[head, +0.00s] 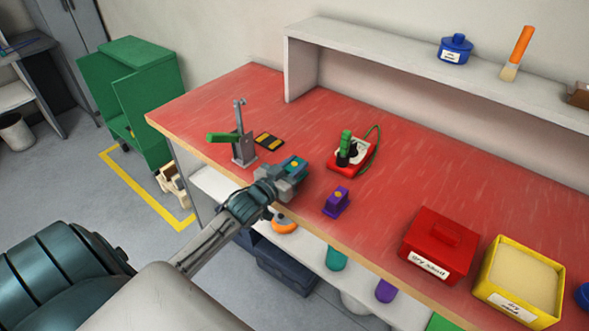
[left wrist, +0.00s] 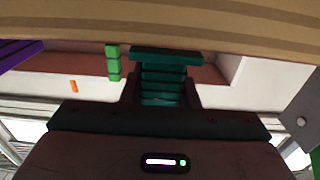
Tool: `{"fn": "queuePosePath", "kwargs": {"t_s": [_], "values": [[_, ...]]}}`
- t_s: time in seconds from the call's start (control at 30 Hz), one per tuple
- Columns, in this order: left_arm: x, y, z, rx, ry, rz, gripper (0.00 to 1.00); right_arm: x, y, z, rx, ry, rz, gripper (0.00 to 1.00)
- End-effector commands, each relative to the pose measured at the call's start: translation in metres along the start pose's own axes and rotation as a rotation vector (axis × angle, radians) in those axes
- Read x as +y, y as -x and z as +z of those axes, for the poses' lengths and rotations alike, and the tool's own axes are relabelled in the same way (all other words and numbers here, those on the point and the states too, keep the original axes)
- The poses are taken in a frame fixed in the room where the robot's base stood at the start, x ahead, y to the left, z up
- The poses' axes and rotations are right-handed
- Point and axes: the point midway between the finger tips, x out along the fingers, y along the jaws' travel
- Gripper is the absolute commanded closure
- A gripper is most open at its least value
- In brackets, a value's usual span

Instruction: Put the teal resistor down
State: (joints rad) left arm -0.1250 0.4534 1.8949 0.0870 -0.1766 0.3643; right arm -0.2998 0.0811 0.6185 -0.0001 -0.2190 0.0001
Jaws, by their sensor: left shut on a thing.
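The teal resistor (head: 295,163), with a yellow spot on it, is between the fingers of my left gripper (head: 290,178). The gripper is shut on it near the front edge of the red bench (head: 240,90). I cannot tell whether the resistor touches the bench top. In the left wrist view the ribbed teal resistor (left wrist: 163,85) shows between the dark fingers. A similar purple resistor (head: 337,202) stands on the bench to the right. My right gripper is not in view.
A clamp stand with a green arm (head: 222,137) and a black-and-yellow plate (head: 269,141) are left of the gripper. A red-and-white device with a green post (head: 346,141) is behind. A red box (head: 440,245) and yellow box (head: 520,278) stand to the right.

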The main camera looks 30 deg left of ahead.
Motion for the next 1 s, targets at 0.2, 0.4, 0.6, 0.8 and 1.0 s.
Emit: {"fn": "queuePosePath", "kwargs": {"t_s": [0.2,0.4,0.6,0.8,1.0], "values": [[0.001,0.001,0.018,-0.001,0.001,0.0,0.99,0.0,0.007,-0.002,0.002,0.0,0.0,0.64],[0.001,0.001,0.018,-0.001,0.0,0.0,0.99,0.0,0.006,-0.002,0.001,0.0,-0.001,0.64],[0.0,0.001,0.021,-0.002,0.0,0.0,0.59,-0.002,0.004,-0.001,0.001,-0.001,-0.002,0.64],[0.0,0.001,0.021,-0.002,0.0,0.0,0.51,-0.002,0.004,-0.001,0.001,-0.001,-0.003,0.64],[0.0,0.001,0.023,-0.002,-0.001,0.0,0.51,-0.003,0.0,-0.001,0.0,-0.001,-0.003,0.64]]}}
